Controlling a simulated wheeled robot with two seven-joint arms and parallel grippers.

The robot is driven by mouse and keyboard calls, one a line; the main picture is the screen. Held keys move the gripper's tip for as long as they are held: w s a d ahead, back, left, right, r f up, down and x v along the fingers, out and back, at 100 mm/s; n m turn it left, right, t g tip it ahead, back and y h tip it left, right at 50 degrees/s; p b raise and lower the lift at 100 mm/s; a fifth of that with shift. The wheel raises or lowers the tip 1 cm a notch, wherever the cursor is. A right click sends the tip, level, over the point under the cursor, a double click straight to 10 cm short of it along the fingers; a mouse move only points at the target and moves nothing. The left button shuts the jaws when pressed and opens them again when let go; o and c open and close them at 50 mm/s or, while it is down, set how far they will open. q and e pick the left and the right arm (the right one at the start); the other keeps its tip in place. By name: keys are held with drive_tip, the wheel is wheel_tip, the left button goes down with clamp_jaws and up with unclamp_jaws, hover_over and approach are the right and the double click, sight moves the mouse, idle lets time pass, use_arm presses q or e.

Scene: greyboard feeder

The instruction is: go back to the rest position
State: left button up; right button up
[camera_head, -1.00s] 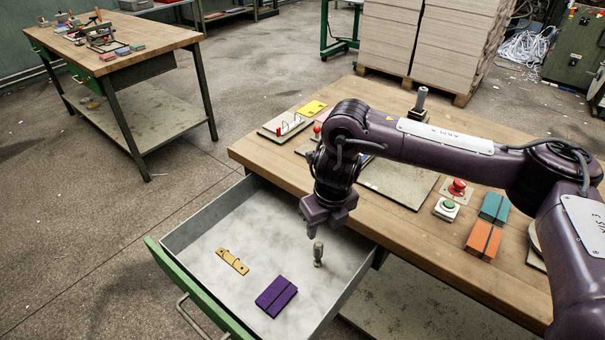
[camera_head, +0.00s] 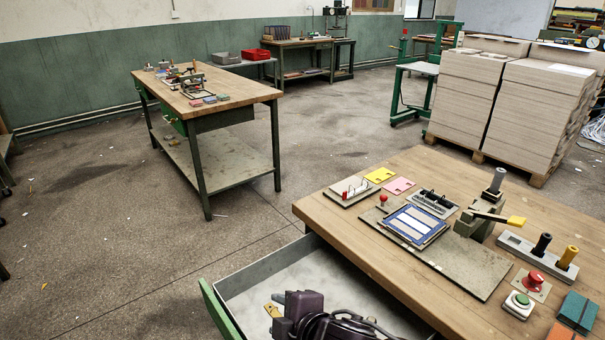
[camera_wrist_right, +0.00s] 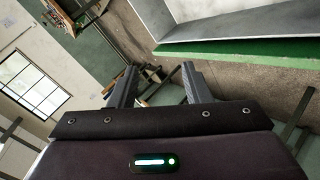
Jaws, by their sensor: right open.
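My right gripper shows in the right wrist view (camera_wrist_right: 158,85) with its two dark fingers apart and nothing between them. In the head view, part of my right arm shows at the bottom, over the open drawer (camera_head: 262,272); its fingers are not clear there. The wrist view also shows a grey wall and green front (camera_wrist_right: 240,50), likely the drawer, beyond the fingers at the upper right. My left gripper is in neither view.
The near workbench (camera_head: 400,262) carries a fixture board, a blue-framed panel (camera_head: 413,224), a lever tool (camera_head: 485,218), a red button (camera_head: 533,281) and a green button (camera_head: 519,301). Another bench (camera_head: 240,95) and board stacks (camera_head: 520,100) stand behind.

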drive_tip(key=s+d+f+m+g+h, duration=0.2)
drive_tip(key=s+d+f+m, duration=0.2)
drive_tip(key=d+m, duration=0.3)
drive_tip(key=s+d+f+m+g+h, duration=0.1)
drive_tip(key=s+d+f+m+h, duration=0.15)
drive_tip(key=s+d+m, duration=0.45)
drive_tip(key=s+d+f+m+g+h, duration=0.2)
drive_tip(key=d+f+m, duration=0.2)
drive_tip(key=d, duration=0.6)
wheel_tip(320, 180, down, 25)
drive_tip(key=s+g+p, duration=0.1)
drive_tip(key=p, duration=0.1)
drive_tip(key=s+d+f+g+p, duration=0.1)
drive_tip(key=s+d+f+p, duration=0.1)
drive_tip(key=s+f, duration=1.6)
drive_tip(key=s+d, duration=0.1)
drive_tip(key=s, duration=0.1)
drive_tip(key=shift+s+f+g, duration=0.2)
drive_tip(key=shift+s+g, duration=0.1)
drive_tip(key=shift+s, duration=0.05)
